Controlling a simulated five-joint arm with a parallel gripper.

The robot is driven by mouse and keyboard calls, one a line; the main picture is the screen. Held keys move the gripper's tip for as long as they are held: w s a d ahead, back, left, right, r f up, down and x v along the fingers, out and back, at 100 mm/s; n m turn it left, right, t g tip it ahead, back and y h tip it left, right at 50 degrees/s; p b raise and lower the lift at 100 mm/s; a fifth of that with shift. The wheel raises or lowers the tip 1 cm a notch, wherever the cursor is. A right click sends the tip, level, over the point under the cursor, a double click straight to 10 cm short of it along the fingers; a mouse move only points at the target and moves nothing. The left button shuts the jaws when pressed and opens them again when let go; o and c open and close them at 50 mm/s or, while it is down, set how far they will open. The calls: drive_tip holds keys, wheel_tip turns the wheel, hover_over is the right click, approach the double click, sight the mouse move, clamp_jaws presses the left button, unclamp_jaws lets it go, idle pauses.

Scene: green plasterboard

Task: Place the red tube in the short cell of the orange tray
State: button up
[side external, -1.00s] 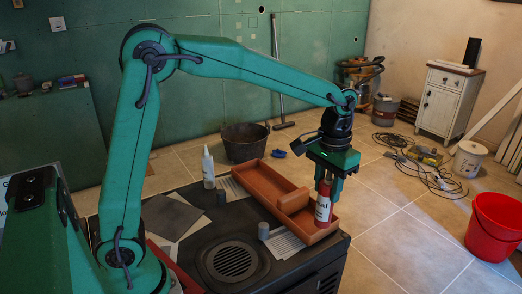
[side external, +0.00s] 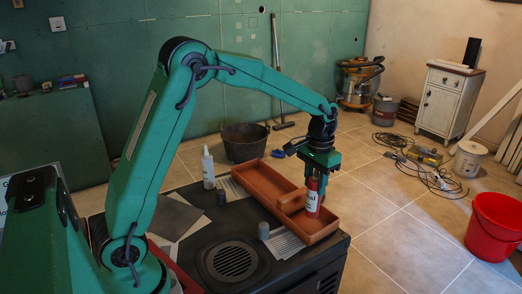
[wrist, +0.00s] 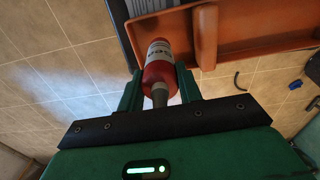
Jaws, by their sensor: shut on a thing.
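The red tube (side external: 312,199) has a white label and stands upright in my gripper (side external: 317,178). My gripper is shut on its upper end. In the side view the tube shows against the near, short cell of the orange tray (side external: 325,235), close beside the divider (side external: 292,201). I cannot tell whether its lower end touches the tray floor. In the wrist view the tube (wrist: 160,66) lies between the fingers of my gripper (wrist: 160,92), beside an orange wall (wrist: 207,35) of the tray.
The tray sits on a dark bench top with a round grille (side external: 232,262). A white bottle (side external: 208,168) and grey cylinders (side external: 263,231) stand left of the tray. Papers lie nearby. A black bucket (side external: 244,142) and a red bucket (side external: 495,226) are on the floor.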

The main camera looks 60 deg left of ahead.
sight(313, 193)
drive_tip(key=shift+w+a+f, duration=0.35)
drive_tip(key=shift+a, duration=0.2)
drive_tip(key=shift+f, duration=2)
drive_tip(key=shift+f, duration=0.2)
drive_tip(key=o, duration=1.1)
drive_tip(key=shift+r, duration=0.1)
wheel_tip(313, 193, up, 12)
drive_tip(key=shift+r, duration=0.1)
drive_tip(key=shift+s, duration=0.1)
